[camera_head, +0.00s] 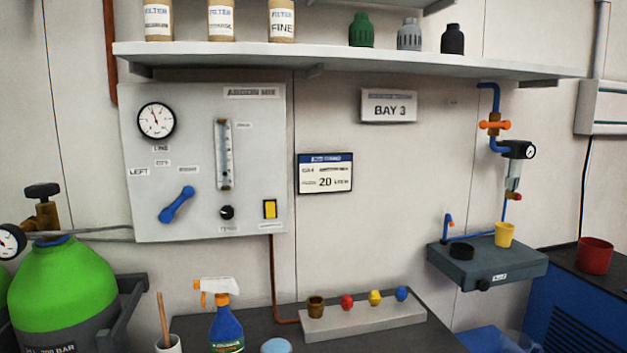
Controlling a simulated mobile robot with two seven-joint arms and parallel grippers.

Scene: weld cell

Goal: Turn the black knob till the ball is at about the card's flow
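The black knob (227,212) sits low on the light grey gas panel (262,120), below the clear flow tube (223,155). The tube stands upright with a scale; its ball is too small to make out for certain. The card (325,173), with a blue header, hangs on the wall just right of the panel and reads 20, with a unit that looks like L/min. Neither of my grippers shows in this view, and nothing touches the knob.
The panel also carries a round gauge (156,121), a blue lever (177,204) and a yellow switch (270,209). A shelf (350,59) juts out above. A green cylinder (62,285) stands at left; a spray bottle (226,325) stands below the panel. Space before the knob looks clear.

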